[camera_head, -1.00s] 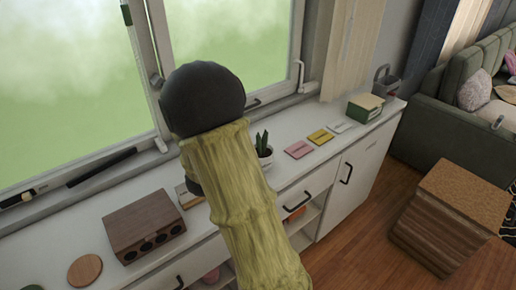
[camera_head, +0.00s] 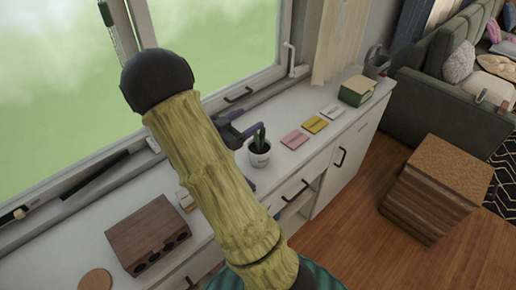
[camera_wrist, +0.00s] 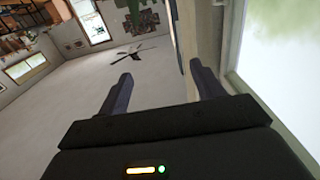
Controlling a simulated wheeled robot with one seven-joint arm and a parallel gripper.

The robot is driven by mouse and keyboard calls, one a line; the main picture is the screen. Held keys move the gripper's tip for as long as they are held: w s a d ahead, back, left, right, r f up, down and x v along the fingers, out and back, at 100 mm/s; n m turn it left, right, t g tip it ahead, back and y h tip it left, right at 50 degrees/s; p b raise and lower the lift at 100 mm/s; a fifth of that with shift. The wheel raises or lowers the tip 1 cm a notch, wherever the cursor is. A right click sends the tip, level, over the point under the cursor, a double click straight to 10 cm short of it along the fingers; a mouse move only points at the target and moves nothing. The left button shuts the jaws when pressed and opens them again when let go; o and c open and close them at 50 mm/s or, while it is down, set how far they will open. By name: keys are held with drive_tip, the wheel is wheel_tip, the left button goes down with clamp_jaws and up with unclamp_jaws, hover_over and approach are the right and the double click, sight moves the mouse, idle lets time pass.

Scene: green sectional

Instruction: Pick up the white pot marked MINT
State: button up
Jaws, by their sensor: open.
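A small white pot (camera_head: 260,158) with a green spiky plant stands upright on the white cabinet top in the head view. It has dark lettering on its side, too small to read surely. My gripper (camera_head: 243,126) shows partly from behind my arm, just left of and behind the plant, towards the window. In the wrist view my gripper (camera_wrist: 163,85) has its two dark fingers apart with nothing between them. The pot does not show in that view, which looks across the ceiling.
A brown wooden box (camera_head: 148,232) sits left of my arm on the cabinet top (camera_head: 330,135). Pink (camera_head: 295,139), yellow (camera_head: 315,124) and white cards lie right of the pot, with a green box (camera_head: 358,91) beyond. The window (camera_head: 215,45) is close behind.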

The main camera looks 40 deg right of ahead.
drive_tip(key=p, duration=0.1)
approach(263, 130)
drive_tip(key=d, duration=0.3)
drive_tip(key=shift+w+d+f+p, duration=0.2)
drive_tip(key=shift+w+d, duration=0.1)
drive_tip(key=shift+d, duration=0.3)
drive_tip(key=shift+w+d+f+p, duration=0.15)
drive_tip(key=shift+w+d+f, duration=0.15)
drive_tip(key=shift+d, duration=0.35)
drive_tip(key=shift+s+d, duration=0.15)
drive_tip(key=shift+d, duration=0.2)
drive_tip(key=shift+a, duration=0.1)
drive_tip(key=shift+w+d+p, duration=0.1)
drive_tip(key=shift+d+p, duration=0.3)
drive_tip(key=shift+d, duration=0.8)
drive_tip(key=shift+w+d+p, duration=0.15)
drive_tip(key=shift+d+p, duration=0.25)
drive_tip(key=shift+d, duration=0.85)
